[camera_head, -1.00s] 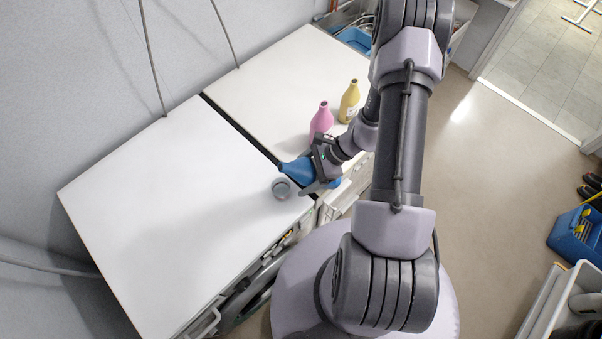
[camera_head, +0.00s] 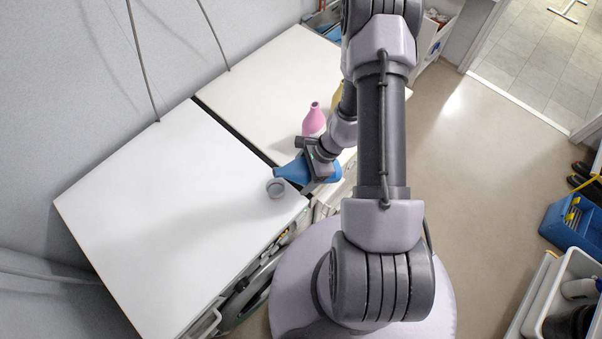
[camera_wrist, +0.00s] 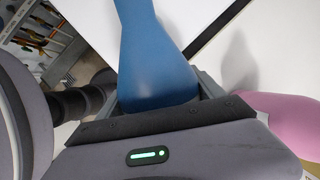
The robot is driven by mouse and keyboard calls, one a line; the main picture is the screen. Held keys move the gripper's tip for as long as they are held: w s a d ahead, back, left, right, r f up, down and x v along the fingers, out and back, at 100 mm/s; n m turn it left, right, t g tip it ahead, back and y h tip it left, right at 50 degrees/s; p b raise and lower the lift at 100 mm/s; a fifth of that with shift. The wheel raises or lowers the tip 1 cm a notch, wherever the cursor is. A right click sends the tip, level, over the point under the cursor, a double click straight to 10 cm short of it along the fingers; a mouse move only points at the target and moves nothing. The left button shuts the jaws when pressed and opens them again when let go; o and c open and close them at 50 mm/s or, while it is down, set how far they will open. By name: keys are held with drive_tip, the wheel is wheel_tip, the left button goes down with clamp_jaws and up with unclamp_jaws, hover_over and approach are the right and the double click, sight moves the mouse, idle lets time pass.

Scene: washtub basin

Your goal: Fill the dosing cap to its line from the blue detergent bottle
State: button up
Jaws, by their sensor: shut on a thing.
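The blue detergent bottle (camera_head: 294,170) is held tilted far over, close to lying level, with its neck pointing left in the head view. My gripper (camera_head: 318,166) is shut on its body. In the wrist view the blue bottle (camera_wrist: 155,55) runs up out of the picture from between the jaws, and its mouth is out of view. The grey dosing cap (camera_head: 276,188) stands on the white top near its front right corner. The bottle's mouth is just above the cap's far edge in the head view. I cannot see the liquid level in the cap.
A pink bottle (camera_head: 314,119) stands on the rear white top (camera_head: 262,85), with a yellow bottle (camera_head: 337,95) partly hidden behind my arm. A dark gap separates the two tops. The near top (camera_head: 165,215) is otherwise clear. A blue crate (camera_head: 572,228) is on the floor at right.

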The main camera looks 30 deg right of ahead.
sight(307, 169)
drive_tip(key=shift+d+r+h+p, duration=0.35)
drive_tip(key=shift+r+h+p, duration=0.1)
drive_tip(key=shift+r+h, duration=0.4)
drive_tip(key=shift+d+h+b, duration=0.1)
drive_tip(key=shift+h+b, duration=0.15)
drive_tip(key=shift+b, duration=0.15)
drive_tip(key=shift+s+d+r+g+h+b, duration=0.1)
drive_tip(key=shift+r+g+h+b, duration=0.1)
drive_tip(key=shift+r+h, duration=0.15)
drive_tip(key=shift+d+r+g+h+b, duration=0.1)
drive_tip(key=shift+r+g+h, duration=0.1)
drive_tip(key=shift+r+h, duration=0.15)
idle(1.3)
